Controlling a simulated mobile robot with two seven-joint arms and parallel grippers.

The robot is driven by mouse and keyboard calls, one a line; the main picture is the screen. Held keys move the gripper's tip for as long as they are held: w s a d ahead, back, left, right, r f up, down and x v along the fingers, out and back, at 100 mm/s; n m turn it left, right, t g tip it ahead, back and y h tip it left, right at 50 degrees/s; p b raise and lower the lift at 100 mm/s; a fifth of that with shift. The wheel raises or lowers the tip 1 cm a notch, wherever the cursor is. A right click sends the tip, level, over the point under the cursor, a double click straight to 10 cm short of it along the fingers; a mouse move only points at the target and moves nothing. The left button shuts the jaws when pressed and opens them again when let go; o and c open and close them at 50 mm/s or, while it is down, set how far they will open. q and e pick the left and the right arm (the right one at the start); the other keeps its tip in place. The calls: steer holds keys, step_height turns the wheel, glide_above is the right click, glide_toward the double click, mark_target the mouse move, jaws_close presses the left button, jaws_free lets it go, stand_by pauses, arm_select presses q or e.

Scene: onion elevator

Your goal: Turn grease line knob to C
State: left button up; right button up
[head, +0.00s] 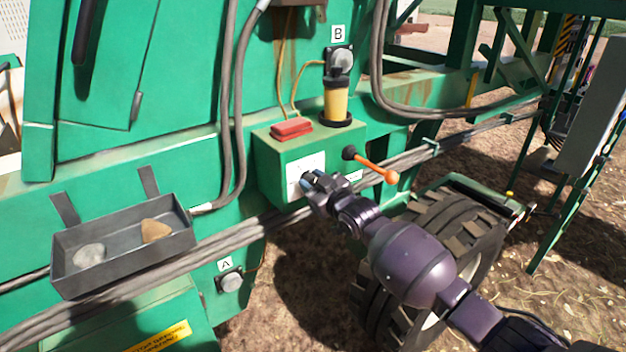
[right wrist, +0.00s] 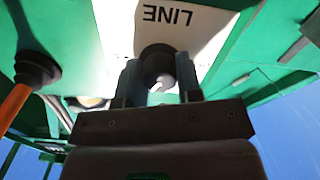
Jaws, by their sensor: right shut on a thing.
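The grease line knob (right wrist: 158,60) is a dark round knob on a white label plate (right wrist: 190,28), seen between my right gripper's fingers (right wrist: 160,82) in the right wrist view. The word LINE reads upside down on the plate. In the head view my right gripper (head: 311,181) reaches the front face of the green box (head: 268,165) and is shut on the knob. The gripper hides the knob there, and I cannot read its setting. No letter C is readable in either view. My left gripper is not in view.
An orange lever with a black hub (head: 372,166) projects just right of the gripper. A red block (head: 291,128) and a yellow cylinder (head: 336,102) sit on the box. A grey tray (head: 120,258) holds two stones. Tags B (head: 338,34) and A (head: 226,265) mark round fittings. A tyre (head: 480,235) stands below.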

steer(key=m, duration=0.6)
steer(key=shift+f+m, duration=0.1)
steer(key=shift+m, duration=0.2)
steer(key=m, duration=0.6)
stand_by(0.4)
steer(key=o, duration=0.9)
steer(key=shift+o, duration=0.2)
steer(key=v, duration=1.1)
steer(key=shift+w, duration=0.1)
